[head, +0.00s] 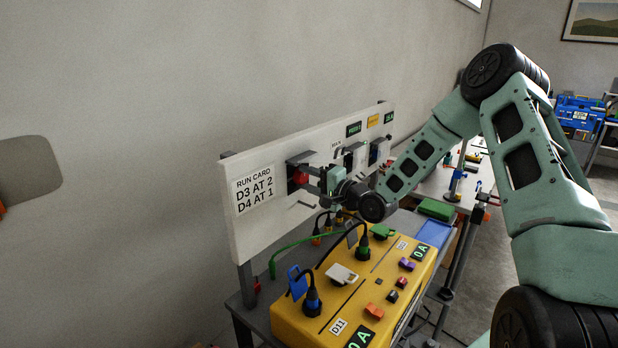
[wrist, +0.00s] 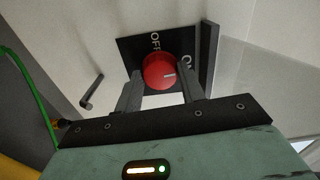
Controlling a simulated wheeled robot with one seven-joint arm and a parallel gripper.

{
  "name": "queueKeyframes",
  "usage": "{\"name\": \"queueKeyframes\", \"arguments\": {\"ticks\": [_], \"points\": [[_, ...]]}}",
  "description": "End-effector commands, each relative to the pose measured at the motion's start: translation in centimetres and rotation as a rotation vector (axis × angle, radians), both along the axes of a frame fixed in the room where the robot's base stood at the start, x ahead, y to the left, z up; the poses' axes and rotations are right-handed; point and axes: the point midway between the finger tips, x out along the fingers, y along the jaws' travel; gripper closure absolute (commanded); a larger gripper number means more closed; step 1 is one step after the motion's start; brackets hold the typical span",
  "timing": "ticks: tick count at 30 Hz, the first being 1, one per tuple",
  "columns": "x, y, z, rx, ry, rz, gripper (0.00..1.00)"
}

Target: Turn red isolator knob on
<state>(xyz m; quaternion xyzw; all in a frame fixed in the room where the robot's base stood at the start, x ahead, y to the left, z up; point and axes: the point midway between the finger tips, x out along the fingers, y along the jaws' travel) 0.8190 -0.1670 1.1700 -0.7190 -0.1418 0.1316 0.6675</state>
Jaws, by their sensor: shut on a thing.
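The red isolator knob (wrist: 158,72) sits on a black square plate (wrist: 128,50) on the white panel. The plate reads OFF at its top and ON on its right side. The knob's white mark points right, towards the ON label. My gripper (wrist: 161,78) has one finger on each side of the knob and is shut on it. In the head view the knob (head: 298,177) is partly hidden by my gripper (head: 308,178), which reaches it from the right.
A grey bar (wrist: 209,55) stands out right of the plate, and a small dark handle (wrist: 91,92) sticks out at left. Below the panel (head: 240,230) is a yellow box (head: 295,322) with plugs, cables and switches. A run card (head: 254,189) is on the panel.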

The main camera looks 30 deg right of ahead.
Motion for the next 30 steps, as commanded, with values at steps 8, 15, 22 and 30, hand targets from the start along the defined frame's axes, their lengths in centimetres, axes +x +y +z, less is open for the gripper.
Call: {"name": "queueKeyframes", "arguments": {"ticks": [8, 15, 22, 30], "points": [[-0.05, -0.15, -0.09, 0.071, 0.031, -0.002, 0.84], [-0.04, -0.1, -0.13, 0.085, 0.038, -0.002, 0.84], [-0.05, -0.11, -0.14, 0.085, 0.038, -0.002, 0.84], [-0.02, -0.07, -0.09, 0.083, 0.036, -0.001, 0.39]]}}
